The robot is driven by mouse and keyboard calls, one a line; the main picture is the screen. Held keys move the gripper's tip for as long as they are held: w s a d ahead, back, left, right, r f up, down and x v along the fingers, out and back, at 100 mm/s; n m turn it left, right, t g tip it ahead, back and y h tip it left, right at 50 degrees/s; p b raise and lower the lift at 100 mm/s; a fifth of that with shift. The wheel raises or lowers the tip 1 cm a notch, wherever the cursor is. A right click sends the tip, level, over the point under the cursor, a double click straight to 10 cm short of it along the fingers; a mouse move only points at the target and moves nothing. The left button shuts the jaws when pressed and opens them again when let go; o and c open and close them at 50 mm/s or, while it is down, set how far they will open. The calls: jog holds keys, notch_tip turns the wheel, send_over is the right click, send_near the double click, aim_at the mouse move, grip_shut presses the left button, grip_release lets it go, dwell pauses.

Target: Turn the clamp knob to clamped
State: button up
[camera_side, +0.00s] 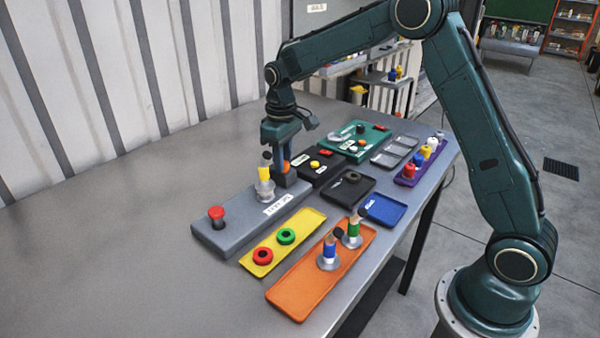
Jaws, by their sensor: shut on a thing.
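The grey fixture block (225,232) lies on the table. A red mushroom button (216,214) is at its left end, and a yellow piece (264,172) stands upright in a metallic holder (264,190) near its middle. A white label (278,204) is on its front. My gripper (282,172) points down over the block's far right end, just right of the yellow piece. It is shut on what seems to be the clamp knob, mostly hidden by the fingers. A bit of orange (287,166) shows there. I cannot tell the knob's angle.
Black, blue, green and purple trays crowd the right. The table's left side is clear, and a ribbed wall stands behind.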

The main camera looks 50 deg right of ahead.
jog(key=n, duration=0.6)
jog(key=shift+r+n, duration=0.1)
jog(key=shift+n, duration=0.2)
dwell(0.4)
jog(key=o, duration=1)
jog(key=shift+r, duration=0.1)
notch_tip(320, 180, up, 14)
jog(key=shift+f, duration=0.2)
jog(key=shift+s, duration=0.1)
